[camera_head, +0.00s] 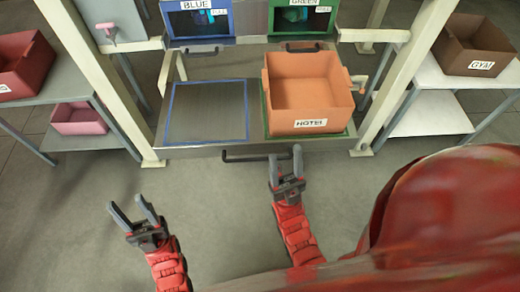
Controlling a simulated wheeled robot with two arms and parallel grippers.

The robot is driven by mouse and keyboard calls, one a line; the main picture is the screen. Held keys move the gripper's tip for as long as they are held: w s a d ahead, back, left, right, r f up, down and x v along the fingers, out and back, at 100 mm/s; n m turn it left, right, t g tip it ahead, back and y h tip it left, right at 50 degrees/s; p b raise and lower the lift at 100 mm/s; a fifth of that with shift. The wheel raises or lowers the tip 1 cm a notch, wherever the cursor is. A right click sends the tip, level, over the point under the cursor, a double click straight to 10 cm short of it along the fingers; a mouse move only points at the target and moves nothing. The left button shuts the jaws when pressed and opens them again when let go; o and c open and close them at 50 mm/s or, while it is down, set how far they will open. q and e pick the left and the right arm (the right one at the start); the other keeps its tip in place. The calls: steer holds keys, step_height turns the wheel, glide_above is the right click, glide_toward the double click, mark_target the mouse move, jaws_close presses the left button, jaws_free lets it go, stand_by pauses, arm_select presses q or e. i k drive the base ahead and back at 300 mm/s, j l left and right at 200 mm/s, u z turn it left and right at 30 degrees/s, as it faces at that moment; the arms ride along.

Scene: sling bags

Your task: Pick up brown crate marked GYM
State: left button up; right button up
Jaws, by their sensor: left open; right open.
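The brown crate marked GYM (470,50) sits on the upper shelf of the grey rack at the far right, its label facing me. My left gripper (132,208) is open and empty over the floor at the lower left. My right gripper (286,163) is open and empty, just in front of the metal bench below the orange crate. Both grippers are well apart from the brown crate, which lies to the right of them.
An orange crate marked HOTEL (298,110) stands on the bench's green-outlined square. The blue-outlined square (207,112) is bare. BLUE (198,18) and GREEN (300,16) bins are behind. A dark red crate (22,66) and pink crate (78,119) are left. Cream posts (408,70) flank the bench.

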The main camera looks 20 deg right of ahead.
mark_target(467, 44)
steer(key=z, duration=2)
steer(key=i+l+z, duration=0.1)
steer(key=i, duration=0.6)
steer(key=i+l+z, duration=0.1)
steer(key=i, duration=0.6)
steer(key=l, duration=0.05)
